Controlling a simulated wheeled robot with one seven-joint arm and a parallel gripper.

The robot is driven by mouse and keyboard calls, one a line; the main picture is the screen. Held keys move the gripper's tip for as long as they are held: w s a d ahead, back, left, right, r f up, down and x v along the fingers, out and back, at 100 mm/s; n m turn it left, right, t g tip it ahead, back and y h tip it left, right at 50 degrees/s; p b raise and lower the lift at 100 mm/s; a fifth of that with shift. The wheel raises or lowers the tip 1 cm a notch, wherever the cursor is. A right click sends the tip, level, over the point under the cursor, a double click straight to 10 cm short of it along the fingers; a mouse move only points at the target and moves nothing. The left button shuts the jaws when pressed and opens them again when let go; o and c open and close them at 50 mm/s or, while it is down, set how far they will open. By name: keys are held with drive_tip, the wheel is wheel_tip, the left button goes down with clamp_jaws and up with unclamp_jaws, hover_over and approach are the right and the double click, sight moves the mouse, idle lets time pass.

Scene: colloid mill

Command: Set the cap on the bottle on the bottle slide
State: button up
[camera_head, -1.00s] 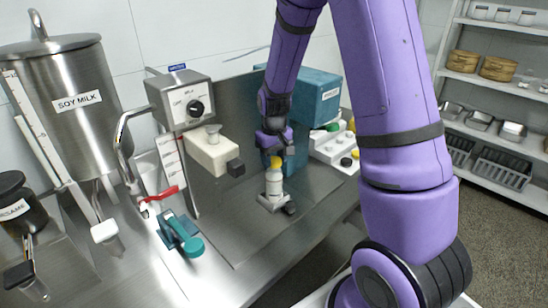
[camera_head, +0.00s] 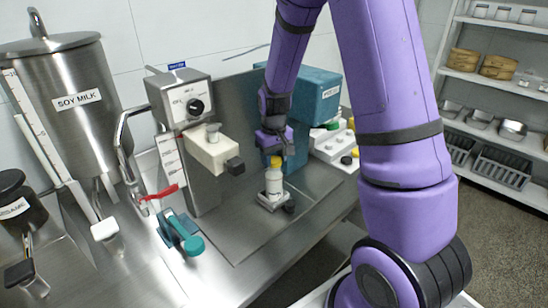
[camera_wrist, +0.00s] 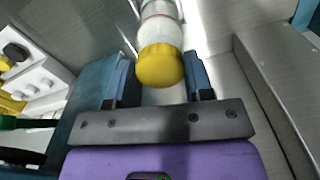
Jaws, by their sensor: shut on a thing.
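The yellow cap (camera_wrist: 160,66) sits between the two fingers of my gripper (camera_wrist: 158,82) in the wrist view. It also shows as a small yellow spot in the head view (camera_head: 276,162). My gripper is shut on the cap. The white bottle (camera_head: 274,182) stands upright directly below the cap; it also shows in the wrist view (camera_wrist: 160,28). The cap appears to be at the bottle's mouth, but I cannot tell whether it is fully seated. The bottle stands on the metal bottle slide (camera_head: 268,201), which has a dark knob at its right.
The colloid mill (camera_head: 190,110) with its cream block and dark knob stands left of the bottle. A teal box (camera_head: 318,95) and a white rack with coloured caps (camera_head: 330,150) stand right behind my gripper. A teal-handled valve (camera_head: 185,235) is at the front left.

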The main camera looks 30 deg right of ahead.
drive_tip(key=shift+f, duration=0.55)
idle(1.3)
drive_tip(key=o, duration=1.4)
drive_tip(key=shift+r, duration=0.1)
drive_tip(key=shift+r, duration=3.4)
